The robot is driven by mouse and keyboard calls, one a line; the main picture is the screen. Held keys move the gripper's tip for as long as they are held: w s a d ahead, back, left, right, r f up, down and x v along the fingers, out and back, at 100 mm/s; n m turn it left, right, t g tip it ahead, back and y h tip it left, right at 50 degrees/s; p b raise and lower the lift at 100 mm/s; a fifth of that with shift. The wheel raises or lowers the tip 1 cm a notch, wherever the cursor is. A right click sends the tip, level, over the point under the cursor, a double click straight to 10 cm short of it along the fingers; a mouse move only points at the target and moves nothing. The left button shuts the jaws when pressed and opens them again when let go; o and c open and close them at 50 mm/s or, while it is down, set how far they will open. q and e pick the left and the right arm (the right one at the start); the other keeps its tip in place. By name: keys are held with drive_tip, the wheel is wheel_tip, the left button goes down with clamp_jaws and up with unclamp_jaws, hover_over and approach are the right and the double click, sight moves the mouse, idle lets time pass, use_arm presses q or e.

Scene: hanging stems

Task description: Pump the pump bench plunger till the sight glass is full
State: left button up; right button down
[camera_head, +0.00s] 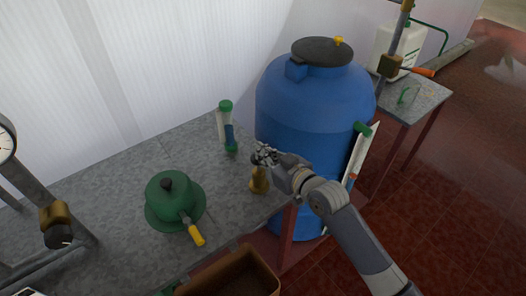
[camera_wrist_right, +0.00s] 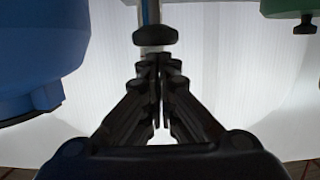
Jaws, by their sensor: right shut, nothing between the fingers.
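The pump bench plunger's brass body (camera_head: 259,184) stands on the grey bench near its right edge. In the wrist view its black knob (camera_wrist_right: 155,35) shows on a thin rod just beyond my fingertips. The sight glass (camera_head: 226,122), a clear tube with green caps, stands behind the pump. Blue shows in about its lower half, and its upper part looks pale. My right gripper (camera_head: 264,153) is shut and empty, right over the pump; its fingertips (camera_wrist_right: 157,62) are close to the knob. I cannot tell whether they touch. My left gripper is not in view.
A green domed thing (camera_head: 168,193) with a yellow-handled lever stands left of the pump. A large blue barrel (camera_head: 310,105) stands close to the right. A brown open box (camera_head: 235,275) sits below the front edge. A second table (camera_head: 422,98) is farther right.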

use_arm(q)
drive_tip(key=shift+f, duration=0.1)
use_arm(e)
drive_tip(key=shift+f, duration=0.15)
use_arm(q)
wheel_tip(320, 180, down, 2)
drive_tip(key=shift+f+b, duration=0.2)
drive_tip(key=shift+b, duration=1.05)
use_arm(e)
wheel_tip(320, 180, down, 4)
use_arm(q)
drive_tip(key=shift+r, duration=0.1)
use_arm(e)
wheel_tip(320, 180, up, 5)
drive_tip(key=p, duration=0.4)
drive_tip(key=shift+f, duration=0.15)
use_arm(q)
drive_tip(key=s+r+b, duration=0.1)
drive_tip(key=b, duration=0.2)
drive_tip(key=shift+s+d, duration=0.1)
use_arm(e)
drive_tip(key=v, duration=1)
drive_tip(key=shift+f, duration=0.2)
drive_tip(key=shift+s, duration=0.15)
